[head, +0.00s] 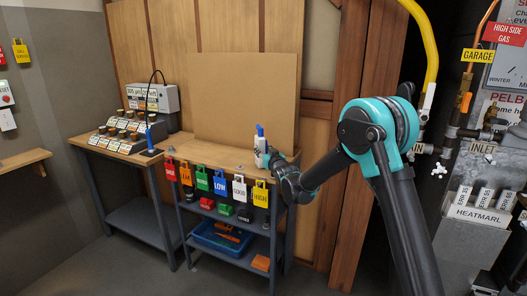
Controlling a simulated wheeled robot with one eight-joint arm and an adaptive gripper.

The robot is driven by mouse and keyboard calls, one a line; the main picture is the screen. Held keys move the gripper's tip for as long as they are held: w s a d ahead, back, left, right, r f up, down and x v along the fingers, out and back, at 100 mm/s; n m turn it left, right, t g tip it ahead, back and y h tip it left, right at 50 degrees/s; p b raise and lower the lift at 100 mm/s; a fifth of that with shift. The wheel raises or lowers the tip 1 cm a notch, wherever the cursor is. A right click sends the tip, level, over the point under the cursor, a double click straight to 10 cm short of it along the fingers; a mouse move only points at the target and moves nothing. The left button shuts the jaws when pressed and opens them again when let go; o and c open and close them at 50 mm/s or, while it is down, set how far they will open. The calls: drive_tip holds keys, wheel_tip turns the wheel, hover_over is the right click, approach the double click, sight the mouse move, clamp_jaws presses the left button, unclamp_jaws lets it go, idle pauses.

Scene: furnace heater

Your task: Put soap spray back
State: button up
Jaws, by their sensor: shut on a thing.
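The soap spray (260,148) is a white bottle with a blue top. It is upright at the right end of the wooden workbench top, in front of a large brown board. My gripper (268,157) is at the bottle's right side and shut on it. The fingers are small in the head view and partly hidden by the bottle and my wrist. I cannot tell whether the bottle's base touches the bench top.
The workbench (212,154) has free room left of the bottle. Colored tags (219,182) hang along its front edge. A blue bin (221,238) sits on its lower shelf. A sample rack (118,137) stands on the left table. Pipes and a furnace (456,215) are at right.

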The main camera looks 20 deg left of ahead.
drive_tip(key=shift+o, duration=1)
drive_tip(key=shift+f, duration=0.1)
drive_tip(key=o, duration=0.4)
drive_tip(key=shift+o, duration=0.2)
